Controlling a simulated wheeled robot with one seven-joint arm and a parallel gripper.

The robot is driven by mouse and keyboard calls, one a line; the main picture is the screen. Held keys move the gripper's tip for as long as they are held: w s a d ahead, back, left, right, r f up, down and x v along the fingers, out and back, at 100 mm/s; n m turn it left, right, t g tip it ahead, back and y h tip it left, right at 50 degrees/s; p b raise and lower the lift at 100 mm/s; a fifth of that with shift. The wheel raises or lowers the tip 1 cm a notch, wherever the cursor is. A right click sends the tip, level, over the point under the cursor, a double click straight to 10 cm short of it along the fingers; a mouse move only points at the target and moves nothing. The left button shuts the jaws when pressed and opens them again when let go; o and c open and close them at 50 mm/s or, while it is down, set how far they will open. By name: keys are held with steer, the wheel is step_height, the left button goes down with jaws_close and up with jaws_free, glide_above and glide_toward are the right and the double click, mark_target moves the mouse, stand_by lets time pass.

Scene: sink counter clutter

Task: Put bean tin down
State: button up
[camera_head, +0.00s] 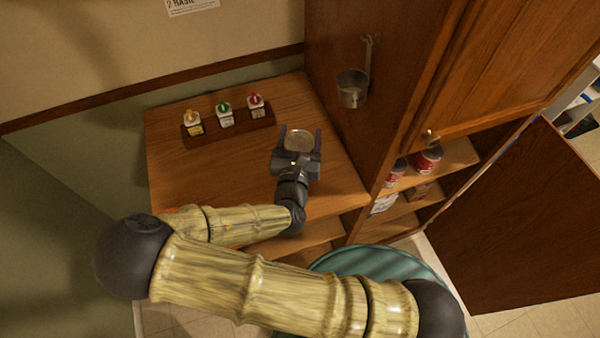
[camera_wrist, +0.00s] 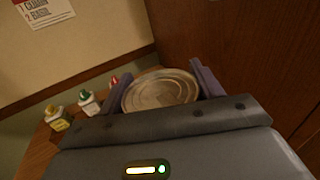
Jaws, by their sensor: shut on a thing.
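The bean tin (camera_head: 299,139) is between the two fingers of my gripper (camera_head: 300,142), above or on the wooden counter (camera_head: 180,182). Its round metal lid faces up. In the wrist view the tin (camera_wrist: 160,91) shows its lid between the two fingers of my gripper (camera_wrist: 160,88). The gripper is shut on it. The tin's side and base are hidden, so I cannot tell whether it touches the counter.
A dark rack (camera_head: 229,126) with several small bottles stands at the counter's back left. A metal cup (camera_head: 353,90) hangs on the cabinet side to the right. Red-labelled tins (camera_head: 428,160) stand on the shelf at right. The counter's left part is clear.

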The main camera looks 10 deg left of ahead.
steer(key=shift+f+p, duration=0.45)
steer(key=shift+f, duration=2.15)
steer(key=shift+f+p, duration=0.5)
steer(key=shift+f, duration=1.6)
steer(key=shift+f, duration=0.2)
steer(key=o, duration=1.3)
steer(key=shift+r, duration=0.2)
steer(key=s, duration=0.4)
steer(key=s+b, duration=0.1)
steer(key=s, duration=0.3)
steer(key=s+d, duration=0.1)
steer(key=s, duration=0.3)
steer(key=shift+b, duration=0.4)
